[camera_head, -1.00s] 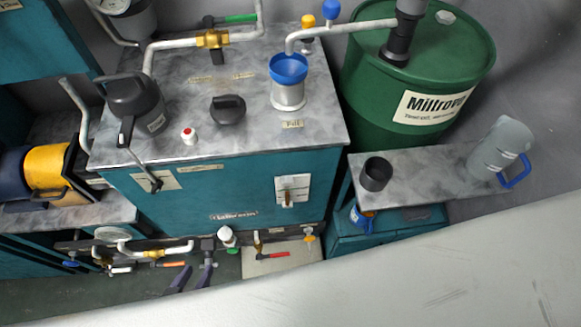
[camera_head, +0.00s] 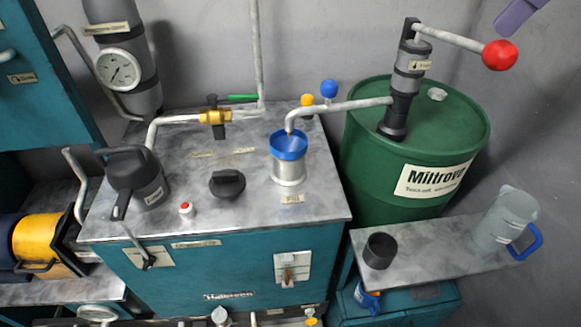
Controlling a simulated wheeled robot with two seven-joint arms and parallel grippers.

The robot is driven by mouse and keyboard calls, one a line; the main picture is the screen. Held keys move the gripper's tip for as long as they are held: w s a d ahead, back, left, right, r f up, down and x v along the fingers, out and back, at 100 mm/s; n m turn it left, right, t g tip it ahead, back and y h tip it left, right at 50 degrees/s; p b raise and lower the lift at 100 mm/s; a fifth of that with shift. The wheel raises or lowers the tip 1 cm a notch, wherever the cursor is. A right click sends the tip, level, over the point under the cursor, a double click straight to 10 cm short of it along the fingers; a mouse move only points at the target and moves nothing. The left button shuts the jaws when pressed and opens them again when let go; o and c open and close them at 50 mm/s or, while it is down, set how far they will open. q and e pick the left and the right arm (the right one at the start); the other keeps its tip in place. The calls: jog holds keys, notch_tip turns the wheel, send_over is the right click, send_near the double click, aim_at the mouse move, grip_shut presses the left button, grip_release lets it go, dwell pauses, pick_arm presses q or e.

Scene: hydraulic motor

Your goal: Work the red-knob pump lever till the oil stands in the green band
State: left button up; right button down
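The pump (camera_head: 408,85) stands on the green Miltrove drum (camera_head: 420,160). Its lever (camera_head: 450,42) reaches to the right and ends in a red knob (camera_head: 500,55). The pump's spout (camera_head: 345,107) ends over the blue funnel (camera_head: 289,145) on the grey tank; a small brownish spot shows at its mouth. A white gauge plate (camera_head: 292,268) is on the teal tank front, too small to read a level or green band. Part of my purple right gripper (camera_head: 518,14) shows at the upper right edge, just above the knob and apart from it. My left gripper is out of view.
A clear jug (camera_head: 505,215) with a blue handle and a dark cup (camera_head: 380,251) stand on the side shelf (camera_head: 432,241). The tank top holds a black cap (camera_head: 228,183) and a dark can (camera_head: 136,178). The wall right of the drum is clear.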

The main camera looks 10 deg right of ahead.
notch_tip(320, 180, down, 2)
jog(key=shift+f+b, duration=0.1)
jog(key=shift+b, duration=0.4)
jog(key=shift+r+p, duration=0.7)
jog(key=shift+r, duration=0.1)
notch_tip(320, 180, up, 4)
jog(key=p, duration=0.2)
jog(key=shift+p, duration=0.3)
jog(key=shift+r, duration=0.2)
jog(key=shift+r, duration=2)
